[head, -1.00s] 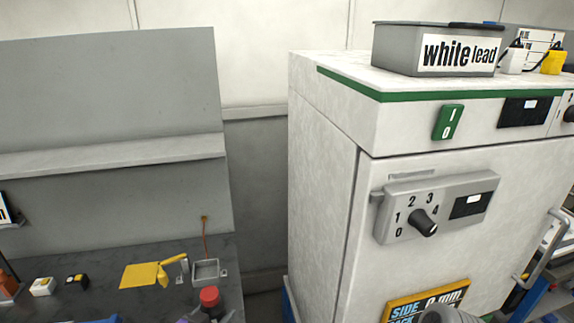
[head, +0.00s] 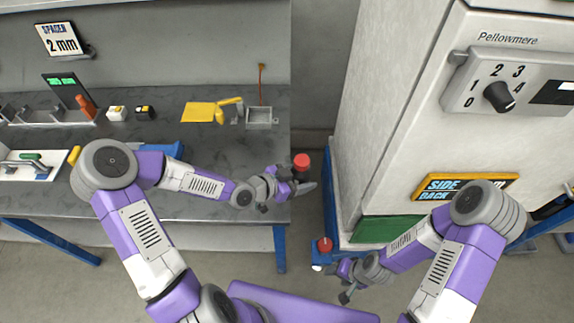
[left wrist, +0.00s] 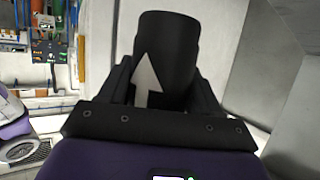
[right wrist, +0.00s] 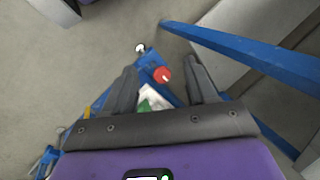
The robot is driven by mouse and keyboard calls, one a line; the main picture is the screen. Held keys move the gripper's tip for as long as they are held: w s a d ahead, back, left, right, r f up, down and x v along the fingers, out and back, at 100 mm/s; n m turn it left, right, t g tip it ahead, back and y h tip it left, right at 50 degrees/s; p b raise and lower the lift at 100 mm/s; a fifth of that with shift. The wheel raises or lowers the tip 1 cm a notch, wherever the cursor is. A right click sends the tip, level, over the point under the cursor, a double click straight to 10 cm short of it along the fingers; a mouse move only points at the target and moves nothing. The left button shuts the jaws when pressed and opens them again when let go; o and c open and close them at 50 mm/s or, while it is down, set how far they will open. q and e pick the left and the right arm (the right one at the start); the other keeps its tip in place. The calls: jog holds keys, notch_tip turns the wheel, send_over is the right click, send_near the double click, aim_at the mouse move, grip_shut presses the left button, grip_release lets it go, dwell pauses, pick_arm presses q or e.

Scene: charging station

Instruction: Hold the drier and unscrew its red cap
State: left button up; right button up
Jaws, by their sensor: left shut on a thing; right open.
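The drier is a dark cylinder with a pale arrow in the left wrist view (left wrist: 180,50). My left gripper (left wrist: 164,85) is shut around it, a finger on each side. In the head view the left gripper (head: 290,183) is at the bench's right edge, with the red cap (head: 301,161) showing above it. The drier's body is mostly hidden there. My right gripper (head: 336,270) is lower and to the right, open and empty. In the right wrist view its fingers (right wrist: 160,66) are spread, pointing towards the floor area.
A red knob-like part (right wrist: 162,74) on blue framing shows between the right fingers, its depth unclear; it also shows in the head view (head: 324,245). The white cabinet (head: 400,110) stands right. The grey bench (head: 225,150) holds a yellow item (head: 205,111) and a small tray (head: 261,117).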

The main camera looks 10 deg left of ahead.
pick_arm(q)
jog(key=d+f+m, duration=0.1)
jog(key=d+f+m+g+h, duration=0.1)
jog(key=d, duration=0.1)
jog(key=shift+d+f+g, duration=0.15)
jog(key=shift+f+g, duration=0.15)
jog(key=shift+f, duration=0.1)
jog(key=shift+d+f, duration=0.1)
jog(key=shift+f, duration=0.05)
grip_shut()
pick_arm(e)
jog(key=shift+o, duration=0.6)
notch_tip(320, 180, up, 36)
jog(key=m+h, duration=0.4)
send_over(301, 177)
jog(key=w+d, duration=0.2)
jog(key=d, duration=0.1)
pick_arm(q)
jog(key=shift+d+h, duration=0.1)
jog(key=shift+h, duration=0.2)
pick_arm(e)
notch_tip(301, 177, down, 8)
jog(key=shift+w+r+g, duration=0.25)
jog(key=shift+g, duration=0.05)
jog(key=shift+a, duration=0.1)
